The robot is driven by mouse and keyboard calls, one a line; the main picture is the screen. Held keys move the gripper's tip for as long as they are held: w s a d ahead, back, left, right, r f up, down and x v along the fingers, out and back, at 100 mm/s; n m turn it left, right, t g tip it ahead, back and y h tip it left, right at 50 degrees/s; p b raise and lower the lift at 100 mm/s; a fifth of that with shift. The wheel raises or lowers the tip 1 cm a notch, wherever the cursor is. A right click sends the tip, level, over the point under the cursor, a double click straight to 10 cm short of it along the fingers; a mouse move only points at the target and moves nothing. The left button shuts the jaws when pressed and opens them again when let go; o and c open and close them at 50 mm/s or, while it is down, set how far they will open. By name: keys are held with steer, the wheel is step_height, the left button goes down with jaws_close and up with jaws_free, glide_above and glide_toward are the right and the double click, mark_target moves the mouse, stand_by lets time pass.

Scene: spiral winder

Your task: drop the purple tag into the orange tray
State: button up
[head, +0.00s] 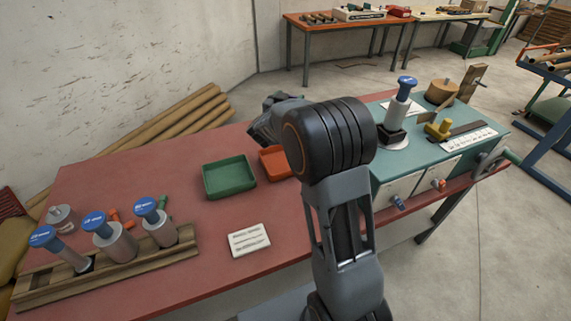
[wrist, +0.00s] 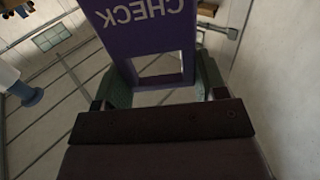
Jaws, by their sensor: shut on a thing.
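The purple tag (wrist: 145,32) fills the top middle of the wrist view, with the word "CHECK" upside down and a rectangular cut-out at its lower end. My gripper (wrist: 163,82) is shut on the tag, with a greenish finger at each side of the cut-out end. In the head view the orange tray (head: 274,163) sits on the red table, right of the green tray (head: 229,178). My arm hides its right part. The tag and my fingertips are hidden behind my arm in the head view.
A wooden rack (head: 105,265) with several blue-capped spindles stands at the front left of the red table (head: 100,185). A white card (head: 248,240) lies in front of the green tray. A teal bench unit (head: 440,150) with a blue-capped post (head: 402,100) is on the right.

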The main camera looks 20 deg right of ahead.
step_height(320, 180, down, 13)
steer(key=b, duration=1.1)
steer(key=shift+f+b, duration=0.15)
steer(key=shift+b, duration=0.15)
steer(key=o, duration=1)
steer(key=s+a+r+p, duration=0.2)
steer(key=s+r+p, duration=0.1)
steer(key=s+r, duration=1)
steer(key=shift+s+a, duration=0.3)
steer(key=shift+s, duration=0.05)
